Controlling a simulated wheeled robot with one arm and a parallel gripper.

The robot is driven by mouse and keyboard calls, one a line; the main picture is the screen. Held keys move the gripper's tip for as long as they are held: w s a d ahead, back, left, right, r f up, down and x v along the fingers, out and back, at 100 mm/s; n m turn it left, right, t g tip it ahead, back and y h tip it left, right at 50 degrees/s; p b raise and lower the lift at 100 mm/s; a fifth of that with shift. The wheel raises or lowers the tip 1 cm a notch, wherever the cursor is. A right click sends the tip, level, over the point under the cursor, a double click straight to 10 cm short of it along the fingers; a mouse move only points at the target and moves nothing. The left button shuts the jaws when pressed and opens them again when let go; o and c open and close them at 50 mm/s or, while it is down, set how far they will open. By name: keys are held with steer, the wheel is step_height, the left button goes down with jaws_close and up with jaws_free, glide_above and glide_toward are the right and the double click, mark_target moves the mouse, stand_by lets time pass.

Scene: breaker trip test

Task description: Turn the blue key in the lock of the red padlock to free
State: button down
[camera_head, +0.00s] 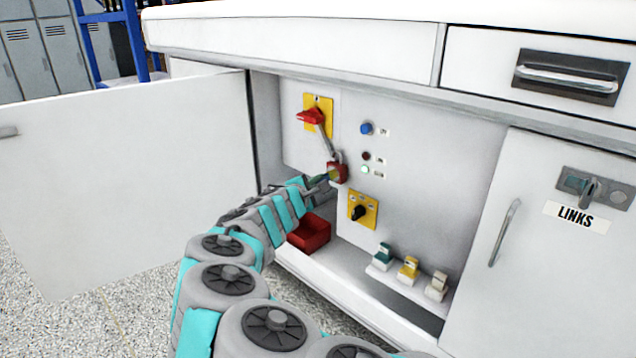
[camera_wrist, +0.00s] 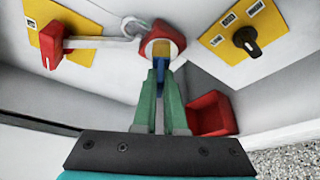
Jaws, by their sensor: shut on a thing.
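The red padlock (camera_head: 338,173) hangs from a grey hasp below the red rotary handle (camera_head: 311,116) on its yellow plate. In the wrist view the padlock (camera_wrist: 163,43) shows its yellowish lock face, with the blue key (camera_wrist: 160,68) at it. My gripper (camera_wrist: 160,85) has its green fingers shut on the blue key, straight in front of the padlock. The fingers hide most of the key, so its exact turn and depth in the lock cannot be told. In the head view my gripper (camera_head: 322,180) reaches the padlock from the left.
A black knob on a yellow plate (camera_head: 362,210) sits below right of the padlock. A red bin (camera_head: 311,232) stands below on the cabinet floor. A blue button (camera_head: 367,128) and lamps are to the right. The open door (camera_head: 130,170) lies left of my arm.

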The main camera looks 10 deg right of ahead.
steer(key=shift+f+m+t, duration=0.1)
steer(key=shift+m+t, duration=0.3)
steer(key=shift+m, duration=0.3)
steer(key=shift+m+t, duration=0.4)
steer(key=shift+m, duration=0.5)
steer(key=c, duration=0.9)
jaws_free()
steer(key=shift+s, duration=0.1)
